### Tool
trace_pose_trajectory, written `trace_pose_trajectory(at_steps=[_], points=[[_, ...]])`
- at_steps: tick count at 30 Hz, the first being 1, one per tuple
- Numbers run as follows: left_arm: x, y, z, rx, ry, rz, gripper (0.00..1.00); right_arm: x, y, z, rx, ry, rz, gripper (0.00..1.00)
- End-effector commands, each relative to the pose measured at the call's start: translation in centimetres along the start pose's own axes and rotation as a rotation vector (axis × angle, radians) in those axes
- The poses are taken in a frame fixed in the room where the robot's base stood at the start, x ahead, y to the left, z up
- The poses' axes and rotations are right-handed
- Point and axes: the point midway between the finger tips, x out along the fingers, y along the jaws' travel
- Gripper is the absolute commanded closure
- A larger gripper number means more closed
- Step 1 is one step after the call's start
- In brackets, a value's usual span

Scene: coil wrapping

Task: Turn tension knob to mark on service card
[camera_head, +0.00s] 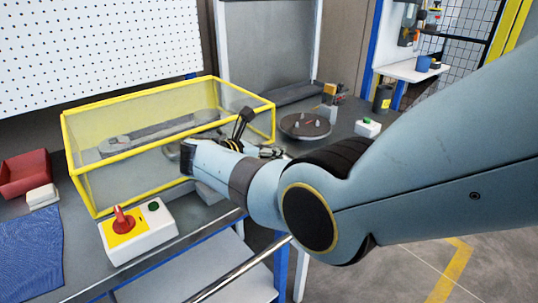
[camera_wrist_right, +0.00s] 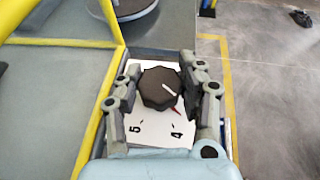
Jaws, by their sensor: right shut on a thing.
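The dark tension knob (camera_wrist_right: 156,94) sits on a white dial plate (camera_wrist_right: 150,136) in the right wrist view. The printed numbers 5 and 4 show on the plate, and a small red mark lies just beside the knob. The knob's white pointer line slants down to the right, toward the red mark's side. My right gripper (camera_wrist_right: 162,80) has a finger on each side of the knob and is shut on it. In the head view my right arm hides the knob and most of the gripper. I cannot make out a separate service card. My left gripper is out of view.
A yellow-framed clear guard (camera_head: 165,186) stands left of my arm. A control box with a red switch (camera_head: 122,220) is in front of it. A red bin (camera_head: 24,172) stands at left.

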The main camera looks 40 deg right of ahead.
Motion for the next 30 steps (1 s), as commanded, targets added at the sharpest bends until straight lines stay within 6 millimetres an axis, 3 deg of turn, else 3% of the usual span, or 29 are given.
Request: trace_pose_trajectory(at_steps=[8,9,14,23,30], points=[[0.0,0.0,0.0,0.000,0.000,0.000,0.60,-0.1,0.2,0.2,0.003,-0.002,0.003,0.94],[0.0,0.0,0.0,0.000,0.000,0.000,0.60,-0.1,0.2,0.2,0.003,-0.002,0.004,0.59],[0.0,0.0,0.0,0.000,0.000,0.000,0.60,0.0,0.1,0.2,0.002,-0.001,0.003,0.38],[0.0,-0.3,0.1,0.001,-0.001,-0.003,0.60,-0.1,0.1,0.2,0.001,0.000,0.002,0.38],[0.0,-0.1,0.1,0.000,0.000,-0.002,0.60,-1.1,0.0,2.5,0.005,0.000,0.003,0.38]])
